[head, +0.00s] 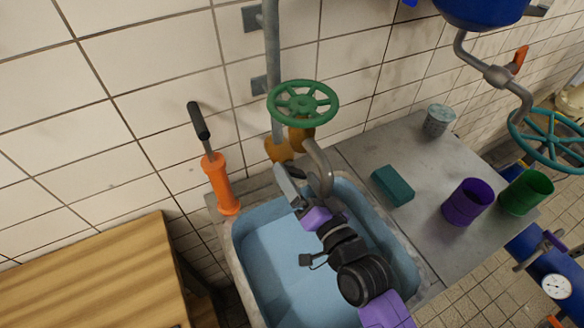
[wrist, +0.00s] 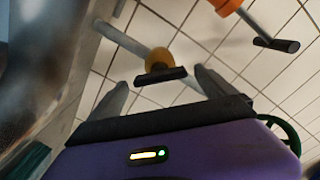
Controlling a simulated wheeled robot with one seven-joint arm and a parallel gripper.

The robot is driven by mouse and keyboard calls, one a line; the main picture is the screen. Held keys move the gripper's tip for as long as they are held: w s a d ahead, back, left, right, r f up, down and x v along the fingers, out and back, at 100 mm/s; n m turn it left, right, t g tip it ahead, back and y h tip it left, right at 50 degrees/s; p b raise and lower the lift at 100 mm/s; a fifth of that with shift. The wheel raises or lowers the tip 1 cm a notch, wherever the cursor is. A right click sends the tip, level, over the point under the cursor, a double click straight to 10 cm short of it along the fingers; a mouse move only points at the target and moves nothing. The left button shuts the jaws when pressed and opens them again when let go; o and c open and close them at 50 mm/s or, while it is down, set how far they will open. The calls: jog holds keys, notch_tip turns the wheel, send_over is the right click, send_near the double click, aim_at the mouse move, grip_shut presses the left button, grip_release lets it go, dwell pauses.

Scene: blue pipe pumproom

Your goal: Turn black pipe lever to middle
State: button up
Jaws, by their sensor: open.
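In the wrist view a short black lever (wrist: 160,76) lies crosswise in front of a round brass-coloured fitting (wrist: 161,58) on a pale pipe. My gripper (wrist: 161,80) is open, with one finger on each side of the lever in that picture. I cannot tell how much depth lies between the fingertips and the lever. In the head view my gripper (head: 287,182) reaches over the blue basin towards brass fittings (head: 279,150) at the wall, beside the curved grey spout (head: 320,170). The black lever is not clearly seen there.
A green handwheel (head: 303,102) sits above the spout. An orange cylinder (head: 221,185) with a black handle (head: 198,120) stands left of the basin (head: 275,265). A teal block (head: 392,186), purple cup (head: 467,203), green cup (head: 526,192) and grey cup (head: 438,121) stand right.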

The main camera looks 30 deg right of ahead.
jog(key=shift+s, duration=1.4)
jog(key=shift+r, duration=0.1)
jog(key=s+r+n+g, duration=0.1)
jog(key=s+n, duration=0.8)
jog(key=s, duration=2)
jog(key=shift+s+a+r+g, duration=0.2)
jog(key=shift+r+g, duration=0.15)
jog(key=shift+g, duration=0.75)
